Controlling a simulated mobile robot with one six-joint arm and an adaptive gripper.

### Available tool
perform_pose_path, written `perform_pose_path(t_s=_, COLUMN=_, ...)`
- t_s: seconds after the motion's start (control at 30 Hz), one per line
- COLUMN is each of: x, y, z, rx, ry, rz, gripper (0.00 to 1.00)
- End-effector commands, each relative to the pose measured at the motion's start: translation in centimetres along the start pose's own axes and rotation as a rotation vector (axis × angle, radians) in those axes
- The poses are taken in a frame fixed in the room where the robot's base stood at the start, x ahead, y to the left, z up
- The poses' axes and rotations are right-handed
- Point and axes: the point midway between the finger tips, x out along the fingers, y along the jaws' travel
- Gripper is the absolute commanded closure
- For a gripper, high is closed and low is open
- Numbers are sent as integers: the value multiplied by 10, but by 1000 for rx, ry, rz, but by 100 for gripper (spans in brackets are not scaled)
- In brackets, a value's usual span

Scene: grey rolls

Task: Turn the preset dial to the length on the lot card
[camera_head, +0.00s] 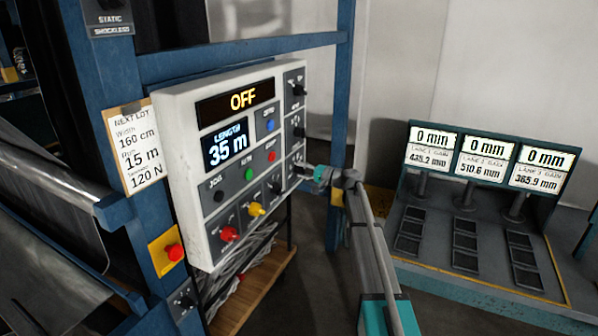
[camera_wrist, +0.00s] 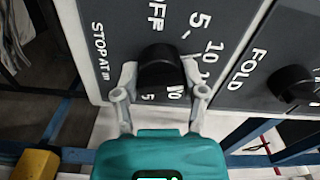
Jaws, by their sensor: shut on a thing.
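The preset dial (camera_wrist: 160,66) is a black knob on a dark grey plate marked "STOP AT m", with OFF, 5, 10 and further marks around it, some hidden by my fingers. My gripper (camera_wrist: 160,78) is shut on this dial, one finger on each side. In the head view my gripper (camera_head: 322,175) reaches the panel's right edge. The lot card (camera_head: 136,150) on the blue post reads width 160 cm, run 15 m and 120 N. The length display (camera_head: 227,146) reads 35 m.
The white control panel (camera_head: 182,170) carries several buttons and knobs. The FOLD knob (camera_wrist: 292,84) is right of the dial in the wrist view. A red stop button (camera_head: 174,252) is on the post. A bench (camera_head: 440,268) with three gauges stands at the right.

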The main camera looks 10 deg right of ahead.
Motion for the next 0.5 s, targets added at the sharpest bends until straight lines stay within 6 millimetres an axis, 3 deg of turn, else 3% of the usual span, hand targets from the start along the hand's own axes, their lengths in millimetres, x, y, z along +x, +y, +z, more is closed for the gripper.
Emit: perform_pose_path(t_s=0.5, x=-4, y=2, z=-1, rx=475, ry=5, rz=5, gripper=93)
